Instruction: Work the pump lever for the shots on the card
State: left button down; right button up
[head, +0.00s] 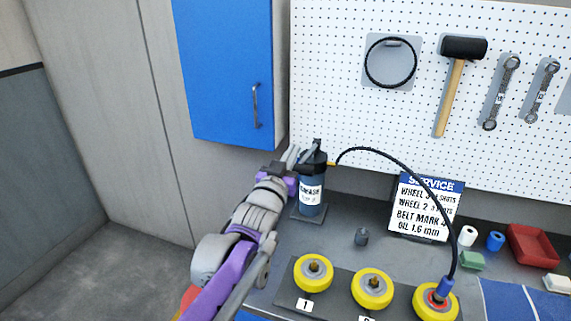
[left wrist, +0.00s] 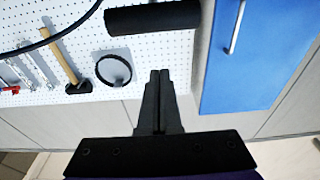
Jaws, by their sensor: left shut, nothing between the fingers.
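The dark blue grease pump (head: 311,195) stands upright on the bench against the wall, with a black head and a label. Its lever is hard to tell apart from the head and my gripper. My left gripper (head: 294,156) is beside the pump head, on its left; in the left wrist view its fingers (left wrist: 160,76) are shut and empty. A black bar (left wrist: 152,17) shows just beyond the fingertips, perhaps the lever; contact cannot be told. The service card (head: 425,208) lists wheel 3 and wheel 2 shots, its numbers partly covered by the hose.
The black hose (head: 402,164) arches from the pump to a blue coupling (head: 446,285) on the rightmost yellow wheel (head: 436,303). Two more yellow wheels (head: 313,272) (head: 372,288) stand left of it. A blue cabinet (head: 225,75) hangs above left. A red tray (head: 531,245) lies right.

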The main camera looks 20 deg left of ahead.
pick_arm(q)
jog(key=shift+w+r, duration=0.2)
jog(key=shift+w, duration=0.85)
jog(key=f, duration=0.2)
jog(key=s+f, duration=0.1)
jog(key=f, duration=0.1)
jog(key=shift+f, duration=0.15)
pick_arm(e)
jog(key=shift+f, duration=0.1)
